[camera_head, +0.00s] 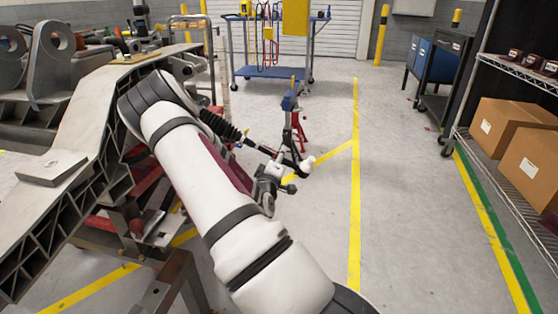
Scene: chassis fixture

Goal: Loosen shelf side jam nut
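A black bellows-like rod assembly (222,126) runs from the chassis side down to the right. It ends in a dark joint with a pale end piece (306,164), on the side toward the shelf. The jam nut itself is too small to make out. My white arm crosses the middle of the view. A dark and grey mechanism (270,181), which seems to be my gripper, shows just right of the arm, below the rod's outer end. Its fingers cannot be made out clearly, and the arm hides part of it. I cannot tell whether it touches the rod.
A large grey chassis frame (88,108) on a stand fills the left. A red and blue stand (297,125) is near the rod end. A wire shelf (512,172) with cardboard boxes lines the right. A blue cart (272,72) stands behind. The floor right of centre is clear.

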